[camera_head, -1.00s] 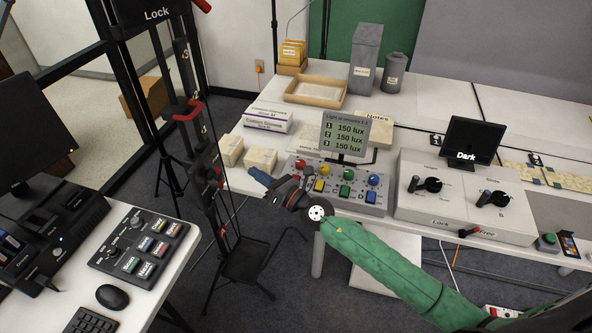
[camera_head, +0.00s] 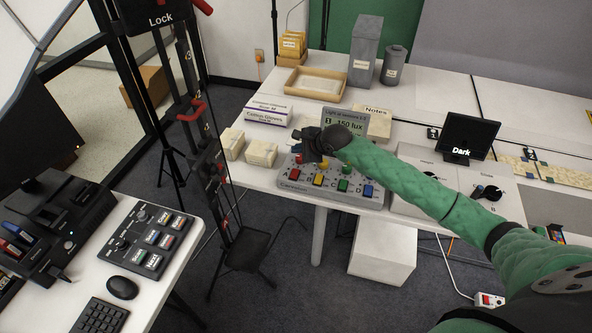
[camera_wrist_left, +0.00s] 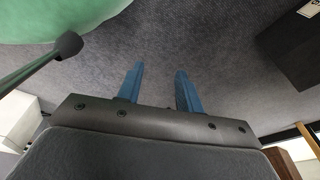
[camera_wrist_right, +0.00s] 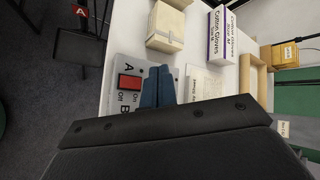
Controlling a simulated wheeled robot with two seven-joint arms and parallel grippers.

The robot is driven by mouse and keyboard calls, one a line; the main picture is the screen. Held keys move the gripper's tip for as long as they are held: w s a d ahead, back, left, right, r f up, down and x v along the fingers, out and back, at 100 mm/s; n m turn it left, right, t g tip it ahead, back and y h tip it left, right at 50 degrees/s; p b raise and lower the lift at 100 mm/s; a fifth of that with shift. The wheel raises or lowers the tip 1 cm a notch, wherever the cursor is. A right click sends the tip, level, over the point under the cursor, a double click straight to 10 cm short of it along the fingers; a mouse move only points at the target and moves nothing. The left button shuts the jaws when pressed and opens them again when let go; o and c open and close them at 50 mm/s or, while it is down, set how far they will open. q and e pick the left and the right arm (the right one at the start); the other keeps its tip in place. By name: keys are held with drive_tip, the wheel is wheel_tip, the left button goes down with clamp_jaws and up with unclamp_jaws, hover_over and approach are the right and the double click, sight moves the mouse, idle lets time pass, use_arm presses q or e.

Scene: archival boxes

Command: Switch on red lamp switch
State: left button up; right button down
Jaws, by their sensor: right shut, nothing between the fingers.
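The red switch (camera_head: 296,171) sits at the left end of the grey control box (camera_head: 330,196). In the right wrist view the red switch (camera_wrist_right: 129,83) shows beside an "A" with "On" and "Off" labels; I cannot tell its position. My right gripper (camera_head: 308,152) is shut and empty, above the box's far left part. In the right wrist view its blue fingertips (camera_wrist_right: 159,82) appear just right of the switch; contact is not visible. The red lamp is hidden by the gripper. My left gripper (camera_wrist_left: 160,75) is open and empty over the floor, outside the head view.
Yellow (camera_head: 319,179), green (camera_head: 343,185) and blue (camera_head: 368,190) switches stand to the right. A lux display (camera_head: 343,118) behind is partly covered by my right arm. Cream boxes (camera_head: 261,153) sit left of the control box, and a dimmer box (camera_head: 408,200) sits right.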

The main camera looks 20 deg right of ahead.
sight(298, 172)
drive_tip(key=shift+f, duration=0.1)
